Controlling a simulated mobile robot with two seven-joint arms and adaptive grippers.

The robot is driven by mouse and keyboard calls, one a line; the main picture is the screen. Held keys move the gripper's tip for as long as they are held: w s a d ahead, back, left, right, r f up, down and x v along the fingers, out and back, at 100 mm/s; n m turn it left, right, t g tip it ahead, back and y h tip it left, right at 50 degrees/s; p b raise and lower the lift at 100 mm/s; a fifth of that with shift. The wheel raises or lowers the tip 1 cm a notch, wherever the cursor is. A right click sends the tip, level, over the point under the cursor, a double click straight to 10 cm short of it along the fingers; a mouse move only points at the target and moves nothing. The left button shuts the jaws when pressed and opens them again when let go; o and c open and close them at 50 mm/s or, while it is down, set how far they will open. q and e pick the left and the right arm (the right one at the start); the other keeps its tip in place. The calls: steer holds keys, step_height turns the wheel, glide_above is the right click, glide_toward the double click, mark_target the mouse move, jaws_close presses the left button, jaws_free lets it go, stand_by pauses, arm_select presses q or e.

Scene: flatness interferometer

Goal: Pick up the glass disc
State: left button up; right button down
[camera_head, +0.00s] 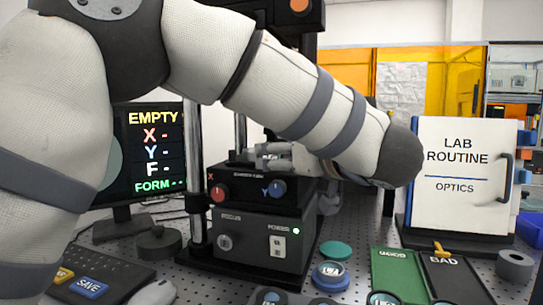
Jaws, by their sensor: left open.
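No disc can be singled out with certainty as the glass disc. A blue round holder (330,282) with a pale, shiny disc-like top (331,269) stands on the perforated bench in front of the instrument. A teal round piece (336,250) lies just behind it. My left arm crosses the view from the left and folds at the right. My left gripper (268,157) shows only in part, behind the forearm, at the stage above the instrument's X and Y knobs. It is open; no disc is visible in it. My right gripper is out of view.
The interferometer (262,240) stands mid-view, its screen (152,150) reading EMPTY. A green GOOD tray (399,275) and black BAD tray (455,280) lie at right, before a LAB ROUTINE board (461,180). Several round pieces line the bottom edge. A keyboard (110,272) sits left.

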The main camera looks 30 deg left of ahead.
arm_select(q)
steer(key=x, duration=0.5)
steer(key=shift+w+a+r, duration=0.1)
steer(key=shift+w+a, duration=0.15)
steer(key=shift+w, duration=0.1)
steer(key=shift+d, duration=0.1)
steer(key=c, duration=1.3)
